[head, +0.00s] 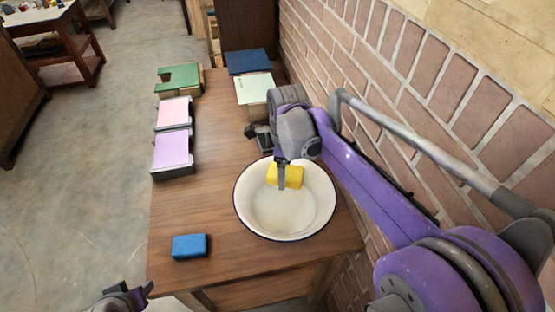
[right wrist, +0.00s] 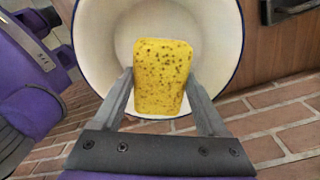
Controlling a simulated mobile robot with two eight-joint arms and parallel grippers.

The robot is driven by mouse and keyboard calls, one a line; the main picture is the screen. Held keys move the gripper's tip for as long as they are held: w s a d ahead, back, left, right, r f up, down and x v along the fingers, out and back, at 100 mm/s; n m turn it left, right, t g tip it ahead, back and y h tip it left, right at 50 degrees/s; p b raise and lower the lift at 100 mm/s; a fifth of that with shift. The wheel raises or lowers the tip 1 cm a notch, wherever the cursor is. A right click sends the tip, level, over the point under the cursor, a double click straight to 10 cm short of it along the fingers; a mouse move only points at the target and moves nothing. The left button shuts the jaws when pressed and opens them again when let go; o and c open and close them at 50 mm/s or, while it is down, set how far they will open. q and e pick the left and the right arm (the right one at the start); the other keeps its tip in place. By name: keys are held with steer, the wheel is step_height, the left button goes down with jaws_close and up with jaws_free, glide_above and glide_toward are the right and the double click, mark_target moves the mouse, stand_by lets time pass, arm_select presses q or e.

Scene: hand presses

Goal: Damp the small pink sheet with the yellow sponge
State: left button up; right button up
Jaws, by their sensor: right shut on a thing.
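The yellow sponge (head: 288,174) is between the fingers of my right gripper (head: 282,181), over the white basin (head: 241,208) with the dark rim. The right wrist view shows the speckled sponge (right wrist: 162,68) with my right gripper's fingers (right wrist: 163,92) shut on its sides. Whether the sponge touches the basin's contents is unclear. The small pink sheet (head: 173,112) lies in a grey-sided holder at the table's left edge, behind a lilac sheet (head: 171,149) in a similar holder. My left gripper (head: 138,292) shows only partly at the bottom edge, away from everything; its opening is unclear.
A blue sponge (head: 189,246) lies on the wooden table (head: 215,140) at the front left. A green piece (head: 180,77), a pale-topped block (head: 253,88) and a dark blue one (head: 247,61) stand farther back. A brick wall (head: 430,90) bounds the right. The table's middle is clear.

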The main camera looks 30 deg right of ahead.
steer(key=shift+s+f, duration=0.35)
steer(key=shift+s, duration=0.05)
steer(key=shift+f, duration=0.3)
step_height(320, 180, down, 3)
steer(key=shift+f+b, duration=0.15)
steer(key=shift+b, duration=0.85)
steer(key=shift+w+f+b, duration=0.1)
steer(key=shift+f+b, duration=1.5)
steer(key=shift+f, duration=1.4)
arm_select(q)
steer(key=s+f, duration=0.4)
steer(key=f, duration=0.3)
steer(key=shift+s+f+g, duration=0.15)
steer(key=shift+f+g, duration=0.2)
steer(key=shift+g, duration=0.05)
arm_select(e)
steer(key=shift+r, duration=0.1)
steer(key=shift+r+p, duration=1.55)
steer(key=shift+r, duration=1.3)
steer(key=shift+r+p, duration=0.7)
steer(key=shift+r, duration=0.8)
arm_select(q)
steer(key=w+r, duration=0.3)
steer(key=r, duration=0.3)
steer(key=shift+r+t, duration=0.15)
steer(key=shift+t, duration=0.15)
arm_select(e)
steer(key=shift+w+f, duration=0.1)
